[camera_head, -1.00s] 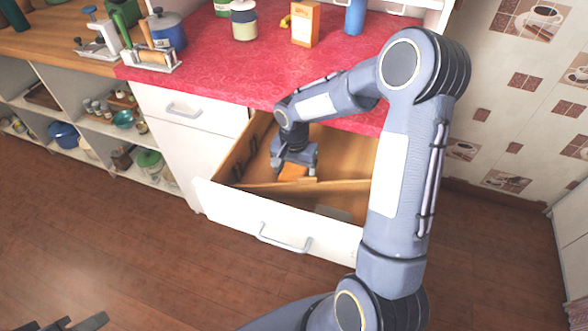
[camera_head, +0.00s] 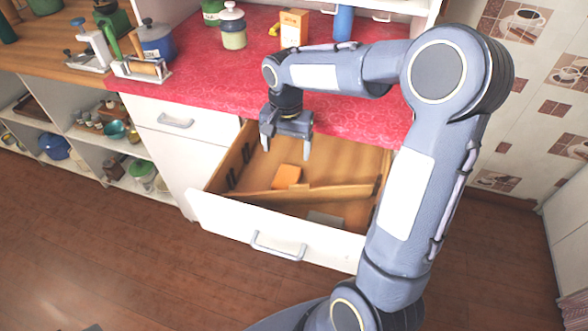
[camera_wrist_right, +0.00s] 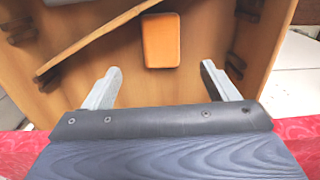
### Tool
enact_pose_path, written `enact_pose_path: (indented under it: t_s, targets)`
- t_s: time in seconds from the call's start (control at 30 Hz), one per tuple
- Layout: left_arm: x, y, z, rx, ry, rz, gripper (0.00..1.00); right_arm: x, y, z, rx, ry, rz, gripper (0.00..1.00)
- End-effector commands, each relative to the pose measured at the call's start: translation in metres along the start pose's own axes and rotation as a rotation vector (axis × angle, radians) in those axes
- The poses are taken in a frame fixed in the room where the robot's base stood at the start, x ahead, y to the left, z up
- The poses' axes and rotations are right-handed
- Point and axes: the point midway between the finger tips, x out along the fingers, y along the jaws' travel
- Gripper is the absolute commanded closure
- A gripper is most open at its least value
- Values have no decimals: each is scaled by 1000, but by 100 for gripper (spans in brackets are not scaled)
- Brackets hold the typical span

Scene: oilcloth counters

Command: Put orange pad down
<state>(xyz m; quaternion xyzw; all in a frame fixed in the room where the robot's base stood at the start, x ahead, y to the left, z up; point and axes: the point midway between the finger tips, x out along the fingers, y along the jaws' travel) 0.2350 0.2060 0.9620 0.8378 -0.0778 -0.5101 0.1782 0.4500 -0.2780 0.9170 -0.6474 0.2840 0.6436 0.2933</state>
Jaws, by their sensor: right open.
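The orange pad (camera_head: 287,176) lies in the open drawer (camera_head: 339,206), on its wooden bottom just behind a slanted wooden divider (camera_head: 318,191). In the right wrist view the pad (camera_wrist_right: 161,40) shows whole, beyond the fingertips and clear of them. My right gripper (camera_head: 286,146) is open and empty, above the back part of the drawer. Its two spread fingers also show in the right wrist view (camera_wrist_right: 160,80). My left gripper does not show clearly; only a dark bit of something shows at the bottom left edge.
The drawer front with its handle (camera_head: 278,248) sticks out over the wooden floor. The red countertop (camera_head: 206,70) is behind my gripper, with a jar (camera_head: 233,30), an orange box (camera_head: 294,28) and a blue bottle (camera_head: 343,22). A grey item (camera_head: 325,219) lies in front of the divider.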

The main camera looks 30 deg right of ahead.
Motion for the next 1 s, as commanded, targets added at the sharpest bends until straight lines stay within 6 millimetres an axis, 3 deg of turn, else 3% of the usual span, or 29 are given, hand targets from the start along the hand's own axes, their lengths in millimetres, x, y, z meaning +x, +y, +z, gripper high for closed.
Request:
enact_pose_path:
  t_s: [0.17,0.3,0.53,0.7,1.0]
  targets:
    - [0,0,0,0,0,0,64,-38,34,41,-148,31,-119,20]
    - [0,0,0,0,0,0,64,-59,70,96,-332,86,-262,20]
    - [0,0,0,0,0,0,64,-56,104,170,-575,214,-455,20]
    - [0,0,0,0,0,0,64,-48,111,194,-658,272,-517,20]
    - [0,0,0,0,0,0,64,-46,111,198,-674,281,-525,20]
